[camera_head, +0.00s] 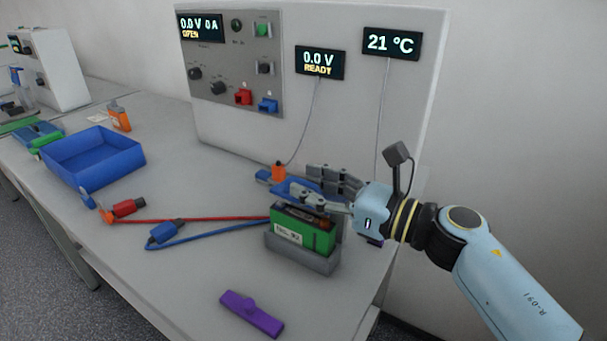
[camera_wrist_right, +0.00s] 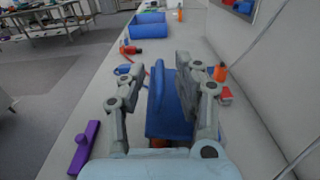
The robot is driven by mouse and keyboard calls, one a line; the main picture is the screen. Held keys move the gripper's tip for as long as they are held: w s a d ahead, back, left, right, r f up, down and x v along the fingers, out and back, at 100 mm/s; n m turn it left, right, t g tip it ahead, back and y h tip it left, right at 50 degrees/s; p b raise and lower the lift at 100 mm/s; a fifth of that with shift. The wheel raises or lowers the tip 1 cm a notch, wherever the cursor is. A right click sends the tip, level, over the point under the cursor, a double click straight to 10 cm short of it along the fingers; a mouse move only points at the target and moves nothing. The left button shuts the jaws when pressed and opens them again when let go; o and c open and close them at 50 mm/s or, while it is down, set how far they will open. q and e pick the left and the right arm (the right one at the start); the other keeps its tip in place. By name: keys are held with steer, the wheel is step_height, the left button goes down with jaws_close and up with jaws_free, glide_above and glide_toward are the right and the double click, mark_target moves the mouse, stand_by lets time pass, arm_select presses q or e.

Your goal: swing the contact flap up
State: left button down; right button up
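A blue part with a raised fin, which looks like the contact flap (camera_wrist_right: 170,115), lies between the fingers of my right gripper in the wrist view. In the head view only a bit of its blue (camera_head: 296,187) shows behind the fingers. My right gripper (camera_head: 325,188) reaches in from the right above a green battery (camera_head: 305,232) in a grey cradle (camera_head: 300,259). In the wrist view the gripper (camera_wrist_right: 157,75) is open, its fingers apart on both sides of the fin. Whether a finger touches it I cannot tell. My left gripper is out of view.
An orange-topped piece (camera_head: 278,172) stands behind the battery. Red (camera_head: 124,208) and blue (camera_head: 163,232) plugs with leads lie left of it. A purple tool (camera_head: 252,313) lies in front. A blue bin (camera_head: 93,158) stands far left; the cycler panel (camera_head: 235,65) rises behind.

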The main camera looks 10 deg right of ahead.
steer(key=shift+x, duration=0.9)
jaws_close()
